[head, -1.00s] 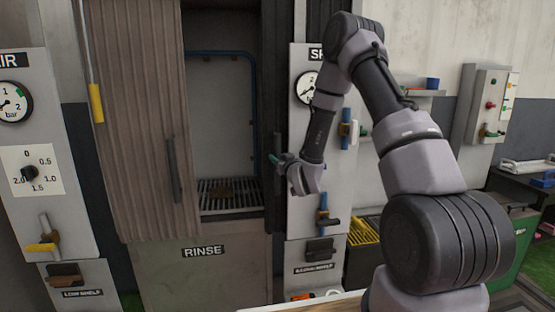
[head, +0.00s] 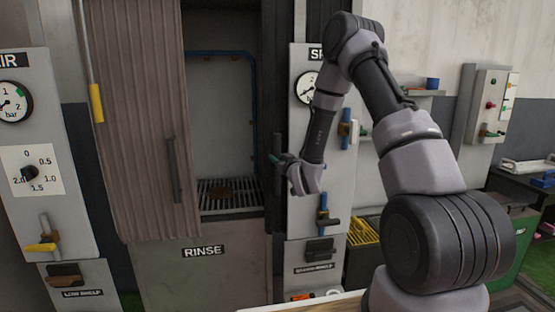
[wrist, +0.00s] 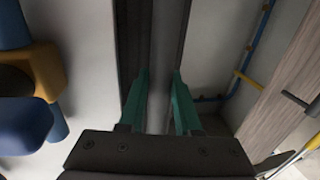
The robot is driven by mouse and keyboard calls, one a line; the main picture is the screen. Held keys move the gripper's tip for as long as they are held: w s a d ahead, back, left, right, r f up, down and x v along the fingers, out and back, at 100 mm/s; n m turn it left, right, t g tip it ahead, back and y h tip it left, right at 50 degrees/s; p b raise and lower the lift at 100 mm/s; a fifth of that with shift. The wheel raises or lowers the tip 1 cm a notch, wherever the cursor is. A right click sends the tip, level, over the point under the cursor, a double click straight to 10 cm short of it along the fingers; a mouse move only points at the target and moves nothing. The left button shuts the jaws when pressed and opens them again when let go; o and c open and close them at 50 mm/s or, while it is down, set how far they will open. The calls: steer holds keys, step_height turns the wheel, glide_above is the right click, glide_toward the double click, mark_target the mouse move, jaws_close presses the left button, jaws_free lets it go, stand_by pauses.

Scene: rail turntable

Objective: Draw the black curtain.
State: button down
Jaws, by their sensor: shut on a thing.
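The black curtain (head: 270,80) is a narrow dark upright strip, bunched at the right side of the rinse booth opening. In the wrist view its dark folds (wrist: 130,45) run top to bottom beside a grey upright bar (wrist: 162,50). My gripper (head: 276,159) is at the curtain's edge, at about mid height. Its teal fingers (wrist: 160,98) stand on both sides of the bar and are shut on it; it looks like the curtain's handle. The wrist hides part of the contact in the head view.
A brown curtain (head: 145,110) with a dark handle (head: 173,168) covers the booth's left part. The opening between the curtains is clear above a floor grate (head: 228,195). A gauge panel (head: 335,170) with blue-handled valves stands close to the right.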

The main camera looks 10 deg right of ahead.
steer(key=shift+a, duration=0.1)
steer(key=a, duration=3)
steer(key=shift+a, duration=0.15)
steer(key=shift+s+r, duration=0.1)
steer(key=shift+r, duration=0.05)
steer(key=c, duration=0.6)
jaws_free()
steer(key=shift+a, duration=0.15)
steer(key=s+d, duration=0.2)
steer(key=s, duration=0.8)
steer(key=shift+s+d, duration=0.15)
steer(key=shift+s, duration=0.05)
